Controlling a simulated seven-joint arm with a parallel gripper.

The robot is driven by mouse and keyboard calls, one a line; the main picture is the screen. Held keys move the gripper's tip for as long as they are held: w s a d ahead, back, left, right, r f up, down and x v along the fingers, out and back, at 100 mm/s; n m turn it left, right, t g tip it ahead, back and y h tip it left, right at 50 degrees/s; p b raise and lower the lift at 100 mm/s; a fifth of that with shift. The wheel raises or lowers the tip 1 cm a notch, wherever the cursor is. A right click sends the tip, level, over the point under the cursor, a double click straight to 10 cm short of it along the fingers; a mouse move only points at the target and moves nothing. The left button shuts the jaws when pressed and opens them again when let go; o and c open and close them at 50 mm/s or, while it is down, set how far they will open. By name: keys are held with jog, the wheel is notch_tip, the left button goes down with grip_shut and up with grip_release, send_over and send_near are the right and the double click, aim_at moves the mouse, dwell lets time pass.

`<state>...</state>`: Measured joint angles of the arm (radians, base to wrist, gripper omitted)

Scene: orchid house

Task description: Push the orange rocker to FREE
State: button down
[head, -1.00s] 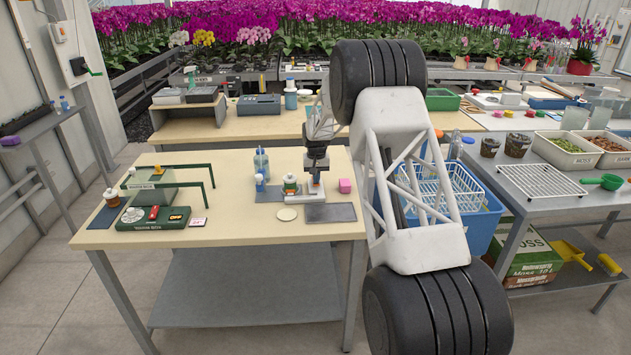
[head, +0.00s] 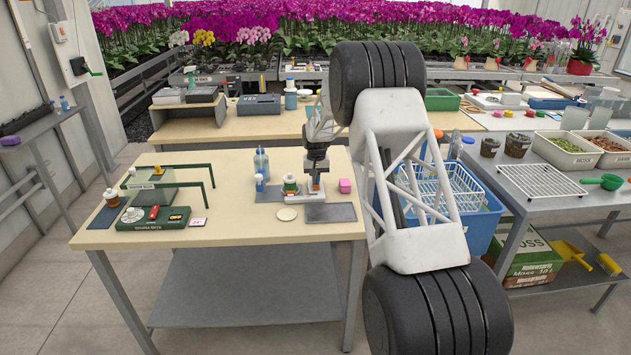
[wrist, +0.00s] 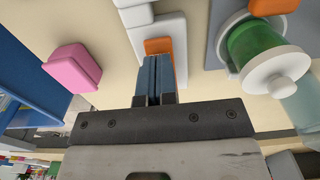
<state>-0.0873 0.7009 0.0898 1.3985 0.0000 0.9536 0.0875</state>
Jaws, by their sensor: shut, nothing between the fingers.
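The orange rocker (wrist: 158,46) sits in a white switch housing (wrist: 142,14) on the bench, straight ahead of my fingertips in the wrist view. In the head view the rocker (head: 315,187) is a small orange patch just below my gripper (head: 316,176). My gripper (wrist: 154,62) is shut and empty, its two blue-grey fingers side by side. The fingertips overlap the near edge of the rocker in the wrist view; I cannot tell whether they touch it. No FREE marking is readable, and the fingers hide part of the housing.
A pink block (wrist: 72,66) lies to the left in the wrist view. In the head view a dark mat (head: 330,212) and a pale disc (head: 287,214) lie in front.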

jog(key=shift+r, duration=3.45)
jog(key=s+d+r, duration=0.2)
jog(key=s+r, duration=0.6)
jog(key=s, duration=0.3)
jog(key=s+d+r+t, duration=0.1)
jog(key=s+d+r, duration=0.1)
jog(key=s+r, duration=0.75)
jog(key=s+d+r, duration=0.2)
jog(key=s+r, duration=0.3)
jog(key=s, duration=0.9)
jog(key=s+d+f, duration=0.1)
jog(key=s+f, duration=0.1)
jog(key=s, duration=1.7)
jog(key=s+d+f+t, duration=0.1)
jog(key=s+d+f, duration=0.1)
jog(key=s, duration=1.7)
jog(key=shift+s+d+t, duration=0.2)
jog(key=shift+s+t, duration=0.05)
jog(key=shift+t, duration=0.05)
